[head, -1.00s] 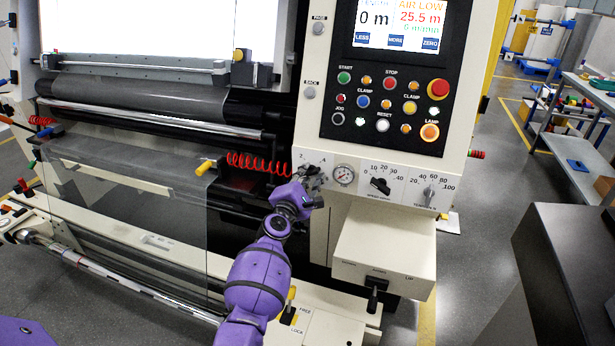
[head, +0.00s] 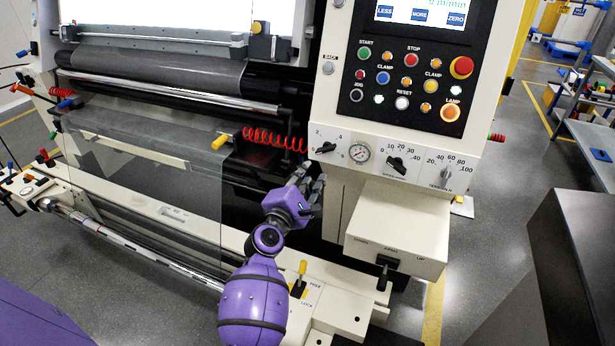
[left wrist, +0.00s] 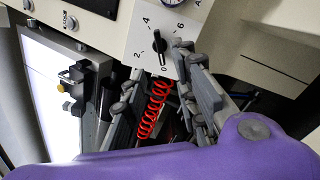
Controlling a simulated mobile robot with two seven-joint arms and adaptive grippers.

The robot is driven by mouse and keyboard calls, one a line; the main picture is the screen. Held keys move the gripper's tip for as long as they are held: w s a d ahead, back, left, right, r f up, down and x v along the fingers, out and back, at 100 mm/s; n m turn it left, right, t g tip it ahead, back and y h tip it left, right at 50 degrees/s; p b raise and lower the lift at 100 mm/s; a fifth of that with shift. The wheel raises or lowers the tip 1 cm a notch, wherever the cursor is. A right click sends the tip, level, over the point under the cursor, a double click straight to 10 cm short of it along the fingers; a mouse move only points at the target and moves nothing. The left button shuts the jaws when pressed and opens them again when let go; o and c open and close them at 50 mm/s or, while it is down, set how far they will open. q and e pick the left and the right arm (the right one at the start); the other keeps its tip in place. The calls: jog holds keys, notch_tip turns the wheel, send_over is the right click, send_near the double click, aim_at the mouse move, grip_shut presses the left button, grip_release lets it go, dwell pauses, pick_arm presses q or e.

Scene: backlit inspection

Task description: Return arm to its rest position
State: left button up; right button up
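My left arm is purple, and its grey gripper (head: 312,178) is just below the control panel's lower strip, in front of the machine's dark side. In the left wrist view the two fingers of this gripper (left wrist: 158,72) stand apart with nothing held between them. The black rotary knob (head: 326,147) on the numbered dial is just above the gripper and apart from it in the head view. The knob (left wrist: 158,45) also shows beyond the fingertips in the left wrist view, its pointer along the dial plate. My right gripper is out of view.
A red coiled hose (head: 272,138) hangs behind the gripper. A white box with a black lever (head: 397,224) juts out at right. A yellow-handled lever (head: 301,272) stands near the forearm. A clear panel (head: 150,190) is at left.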

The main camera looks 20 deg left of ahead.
pick_arm(q)
jog(key=shift+s, duration=0.2)
dwell(0.4)
jog(key=s+d+f+m+g, duration=0.3)
jog(key=s+f+m+g, duration=0.2)
jog(key=s+f+m, duration=1.4)
jog(key=s+f+m+g, duration=0.2)
jog(key=s+f, duration=0.2)
jog(key=s, duration=0.9)
jog(key=s+f+m+g+p, duration=0.1)
jog(key=s+f+m+g, duration=0.1)
jog(key=s, duration=1.1)
notch_tip(320, 180, down, 2)
jog(key=shift+d+f+m, duration=0.25)
jog(key=shift+d+m, duration=0.2)
jog(key=shift+m, duration=0.15)
